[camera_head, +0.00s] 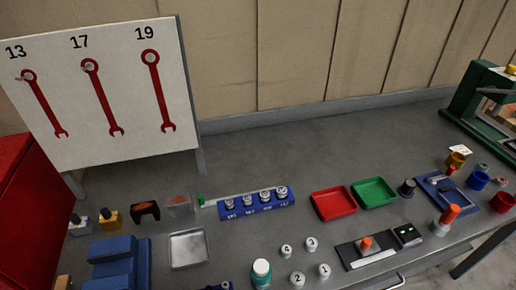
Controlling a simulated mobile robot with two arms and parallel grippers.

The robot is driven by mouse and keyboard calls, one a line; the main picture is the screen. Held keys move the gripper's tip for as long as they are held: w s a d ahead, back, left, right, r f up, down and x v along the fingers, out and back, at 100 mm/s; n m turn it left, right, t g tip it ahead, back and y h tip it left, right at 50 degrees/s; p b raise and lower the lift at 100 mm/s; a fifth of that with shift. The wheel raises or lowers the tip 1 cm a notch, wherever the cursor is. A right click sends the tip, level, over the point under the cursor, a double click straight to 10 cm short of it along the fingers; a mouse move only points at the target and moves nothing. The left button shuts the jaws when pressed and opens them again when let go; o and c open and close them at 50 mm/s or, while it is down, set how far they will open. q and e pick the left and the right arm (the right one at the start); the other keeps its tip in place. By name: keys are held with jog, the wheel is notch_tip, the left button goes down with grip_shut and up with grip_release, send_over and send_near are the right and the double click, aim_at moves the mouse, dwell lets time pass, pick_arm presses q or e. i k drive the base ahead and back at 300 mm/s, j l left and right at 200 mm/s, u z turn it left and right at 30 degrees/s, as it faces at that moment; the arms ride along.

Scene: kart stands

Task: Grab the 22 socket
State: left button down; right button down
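A blue socket holder (257,209) lies on the grey bench near the middle. Several silver sockets stand upright in it in a row: the leftmost socket (229,204), a second socket (247,200), a third socket (265,196) and the rightmost socket (282,192). White marks on the holder's front are too small to read, so I cannot tell which socket is the 22. Neither of my grippers is in view.
A red tray (333,217) and a green tray (374,206) lie right of the holder. A metal tray (188,264) is front left. Numbered white pieces (297,279) and a green bottle (261,285) stand in front. A wrench board (100,150) stands behind left.

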aim_at(264, 195)
jog(key=k+l, duration=0.1)
jog(key=l, duration=0.5)
jog(key=k+l, duration=0.1)
jog(key=l, duration=0.5)
jog(key=k+l+z, duration=0.1)
jog(key=l, duration=0.5)
